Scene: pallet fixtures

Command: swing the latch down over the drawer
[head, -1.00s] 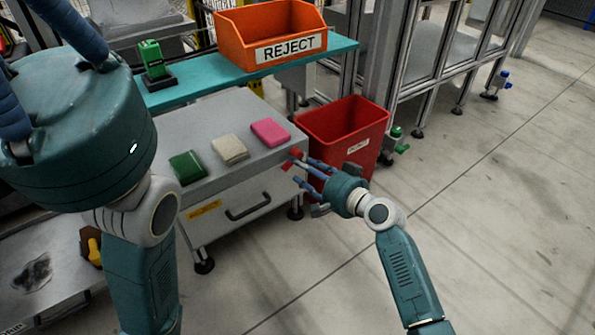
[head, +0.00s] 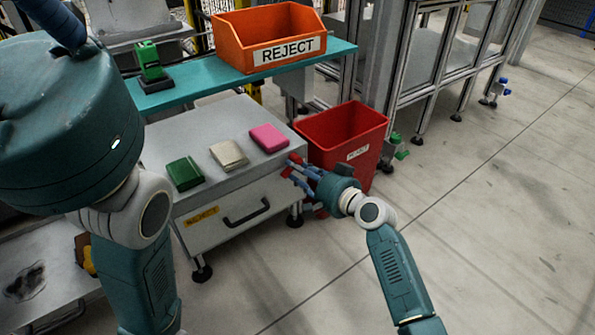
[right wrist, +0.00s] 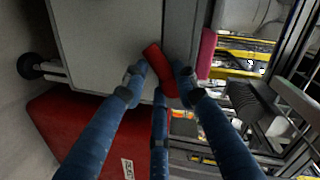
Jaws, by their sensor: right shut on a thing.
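The drawer (head: 230,216) is the shut front of the grey cabinet, with a dark bar handle and a yellow label. The red latch (right wrist: 160,69) is at the cabinet's right front corner. In the head view my right gripper (head: 291,169) reaches the cabinet's right side, its fingers partly covering the latch there. In the right wrist view its blue fingers (right wrist: 158,80) close around the latch, which tilts beside the grey cabinet wall. My left arm shows in the head view, but its gripper is out of sight.
Green (head: 185,173), beige (head: 228,154) and pink (head: 269,138) blocks lie on the cabinet top (head: 225,178). A red bin (head: 342,139) stands close behind my right gripper. An orange REJECT box (head: 268,38) sits on a teal shelf (head: 210,85). The floor at right is clear.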

